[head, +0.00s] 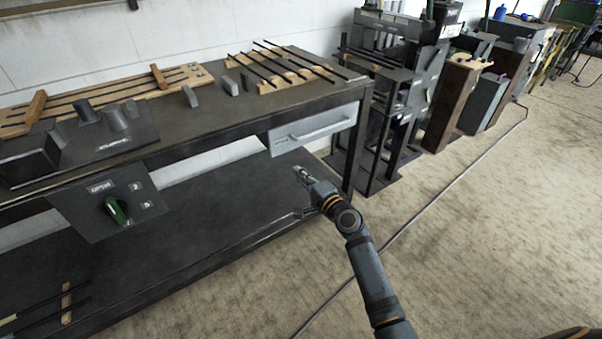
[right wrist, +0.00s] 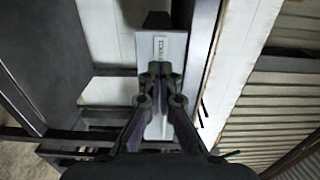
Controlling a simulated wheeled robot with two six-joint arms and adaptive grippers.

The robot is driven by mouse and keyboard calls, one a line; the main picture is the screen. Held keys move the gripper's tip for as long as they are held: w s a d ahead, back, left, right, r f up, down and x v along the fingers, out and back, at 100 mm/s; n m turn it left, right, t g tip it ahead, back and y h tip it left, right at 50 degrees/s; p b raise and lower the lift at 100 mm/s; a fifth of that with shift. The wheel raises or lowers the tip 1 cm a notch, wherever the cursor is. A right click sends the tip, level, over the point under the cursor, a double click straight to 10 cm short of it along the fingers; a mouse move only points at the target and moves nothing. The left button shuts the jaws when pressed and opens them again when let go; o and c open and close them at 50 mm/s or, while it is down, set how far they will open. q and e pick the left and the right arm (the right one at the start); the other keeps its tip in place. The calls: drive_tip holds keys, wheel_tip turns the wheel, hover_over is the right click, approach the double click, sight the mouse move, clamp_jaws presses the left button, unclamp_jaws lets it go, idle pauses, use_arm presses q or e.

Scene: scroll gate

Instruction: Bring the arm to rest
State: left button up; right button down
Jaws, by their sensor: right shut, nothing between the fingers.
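My right gripper (head: 304,174) is shut and empty in the head view. It is in front of the dark workbench (head: 235,112), below the level of its top and near its right end. In the right wrist view the gripper's fingers (right wrist: 159,72) are together, with the light drawer front (right wrist: 174,48) behind them. The drawer (head: 312,130) has a long bar handle and a small label. I cannot tell from the wrist view how far the fingers are from it. My left gripper does not show.
The lower shelf (head: 180,238) spreads below the bench top. A panel with a green knob (head: 116,211) hangs from the bench front at left. A dark metal rack (head: 385,120) stands to the right of the bench. The concrete floor (head: 480,240) at right is open, with a thin cable along it.

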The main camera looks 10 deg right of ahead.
drive_tip(key=shift+f, duration=0.1)
drive_tip(key=s+d+f+n+g+h, duration=0.1)
drive_tip(key=s+f+n+g, duration=0.2)
drive_tip(key=f, duration=0.6)
drive_tip(key=s+f+n+g+h, duration=0.15)
drive_tip(key=s+f, duration=0.25)
drive_tip(key=f, duration=0.6)
drive_tip(key=s+d+f+n+g+h, duration=0.1)
drive_tip(key=s+d+f+n+g, duration=0.25)
drive_tip(key=s+f, duration=0.8)
drive_tip(key=s+d+f+n+g+h, duration=0.25)
drive_tip(key=s+d+f+g, duration=0.2)
drive_tip(key=s+f, duration=0.7)
drive_tip(key=s+d+f+n+g, duration=0.3)
drive_tip(key=s+f+n, duration=0.1)
drive_tip(key=s, duration=0.7)
use_arm(q)
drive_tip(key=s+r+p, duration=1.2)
drive_tip(key=p, duration=0.8)
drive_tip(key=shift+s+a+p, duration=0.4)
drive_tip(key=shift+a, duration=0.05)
use_arm(e)
drive_tip(key=s+d+r+h, duration=0.1)
drive_tip(key=s+r, duration=1)
drive_tip(key=s, duration=0.2)
drive_tip(key=shift+d+r, duration=0.15)
drive_tip(key=shift+r, duration=0.25)
